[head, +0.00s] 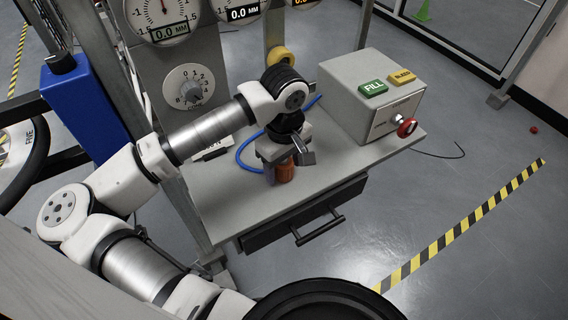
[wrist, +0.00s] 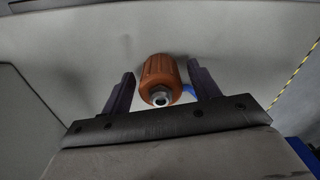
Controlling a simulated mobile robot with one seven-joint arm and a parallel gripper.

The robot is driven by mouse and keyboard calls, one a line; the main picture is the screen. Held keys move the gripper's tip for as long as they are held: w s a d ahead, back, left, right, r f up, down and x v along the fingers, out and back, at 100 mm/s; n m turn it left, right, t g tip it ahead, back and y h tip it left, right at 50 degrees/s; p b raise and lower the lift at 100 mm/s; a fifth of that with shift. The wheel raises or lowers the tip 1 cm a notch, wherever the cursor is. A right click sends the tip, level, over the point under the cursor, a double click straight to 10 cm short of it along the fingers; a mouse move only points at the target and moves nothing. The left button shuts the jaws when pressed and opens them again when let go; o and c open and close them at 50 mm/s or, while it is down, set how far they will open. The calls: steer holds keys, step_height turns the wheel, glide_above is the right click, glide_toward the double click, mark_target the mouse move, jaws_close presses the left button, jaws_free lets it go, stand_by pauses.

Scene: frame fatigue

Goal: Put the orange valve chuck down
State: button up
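The orange valve chuck (head: 285,171) is a ribbed orange cylinder on the grey bench top (head: 232,205), below my gripper (head: 290,157). In the wrist view the chuck (wrist: 160,75) lies between my gripper's two dark fingers (wrist: 161,72), its metal nozzle end facing the camera. A gap shows on each side of it, so the fingers are open and not touching it. The chuck appears to rest on the bench; its contact with the surface is partly hidden. A blue hose (head: 241,153) curves on the bench behind it; where it joins the chuck is hidden.
A grey control box (head: 352,88) with a green FILL button (head: 372,89), a yellow button (head: 402,76) and a red knob (head: 407,127) stands on the bench at right. A drawer handle (head: 320,228) sticks out below the front edge. Gauges and a dial panel (head: 187,85) stand behind.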

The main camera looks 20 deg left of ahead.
steer(key=shift+r+p, duration=0.25)
steer(key=shift+p, duration=0.1)
steer(key=shift+r+b, duration=0.3)
step_height(320, 180, up, 11)
steer(key=b, duration=0.2)
steer(key=shift+r+b, duration=0.15)
steer(key=shift+b, duration=0.15)
steer(key=shift+d, duration=0.1)
